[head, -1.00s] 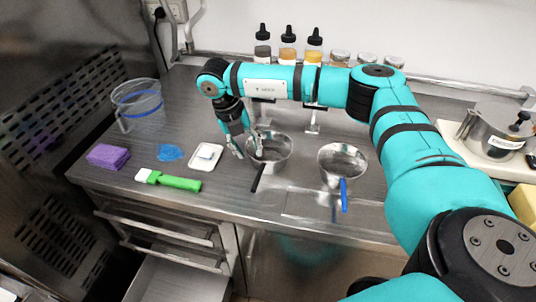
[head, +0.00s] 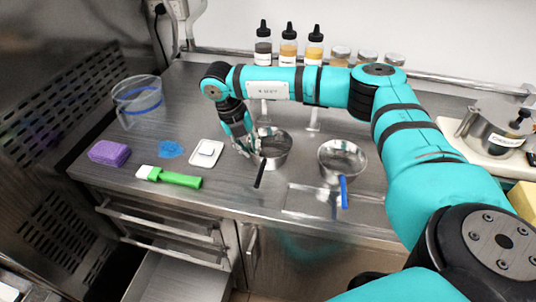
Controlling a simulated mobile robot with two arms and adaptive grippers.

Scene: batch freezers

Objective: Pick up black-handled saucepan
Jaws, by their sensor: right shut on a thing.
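The black-handled saucepan (head: 275,160) stands on the steel counter, its black handle (head: 260,175) pointing toward the front edge. My right gripper (head: 249,150) reaches down from above and is shut on the saucepan's left rim. The fingertips are small and partly hidden against the pan. The saucepan looks level and at counter height; I cannot tell whether it is clear of the surface. My left gripper is not in view.
A blue-handled saucepan (head: 341,160) stands close on the right. A white dish (head: 206,153), blue cloth (head: 170,149), green-handled brush (head: 172,178), purple sponge (head: 109,153) and clear jug (head: 137,97) are on the left. Bottles (head: 289,46) stand behind. An open drawer (head: 175,275) is below.

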